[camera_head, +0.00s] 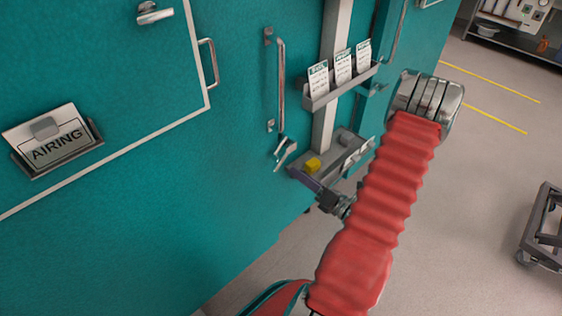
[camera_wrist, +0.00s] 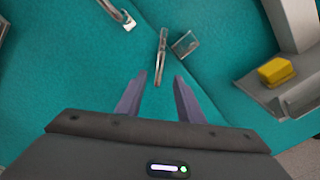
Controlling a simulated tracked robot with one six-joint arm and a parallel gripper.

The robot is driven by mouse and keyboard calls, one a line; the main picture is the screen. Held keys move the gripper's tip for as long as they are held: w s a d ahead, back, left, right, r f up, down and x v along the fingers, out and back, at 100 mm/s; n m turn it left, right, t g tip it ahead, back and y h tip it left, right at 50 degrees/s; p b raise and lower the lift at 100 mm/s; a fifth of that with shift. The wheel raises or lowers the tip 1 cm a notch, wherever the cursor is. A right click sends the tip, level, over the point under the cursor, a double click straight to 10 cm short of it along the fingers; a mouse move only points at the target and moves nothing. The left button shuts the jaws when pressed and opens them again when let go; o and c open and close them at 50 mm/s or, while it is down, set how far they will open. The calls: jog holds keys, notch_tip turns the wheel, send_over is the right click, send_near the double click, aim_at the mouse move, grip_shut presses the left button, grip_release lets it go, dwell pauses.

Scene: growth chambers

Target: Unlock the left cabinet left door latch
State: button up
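The latch (camera_head: 284,153) is a small metal lever on the teal cabinet door, just below the long vertical door handle (camera_head: 281,85). In the wrist view the latch lever (camera_wrist: 160,58) hangs nearly upright, with a square metal catch piece (camera_wrist: 185,44) beside it at right. My gripper (camera_wrist: 159,76) is open, with its two purple fingers pointing at the door. The lever's lower end shows between the fingertips; I cannot tell if it is touched. In the head view my gripper (camera_head: 303,178) is just below and right of the latch.
A grey tray with a yellow block (camera_head: 312,164) sits right of the latch, close to my gripper. A card holder (camera_head: 340,87) is above it on the post. An AIRING sign (camera_head: 57,146) hangs at left. A cart (camera_head: 543,235) stands on the floor at right.

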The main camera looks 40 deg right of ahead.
aim_at(283, 162)
jog(key=shift+w+a, duration=0.15)
jog(key=shift+w, duration=4.5)
jog(key=shift+c, duration=0.6)
grip_shut()
jog(key=shift+a, duration=0.1)
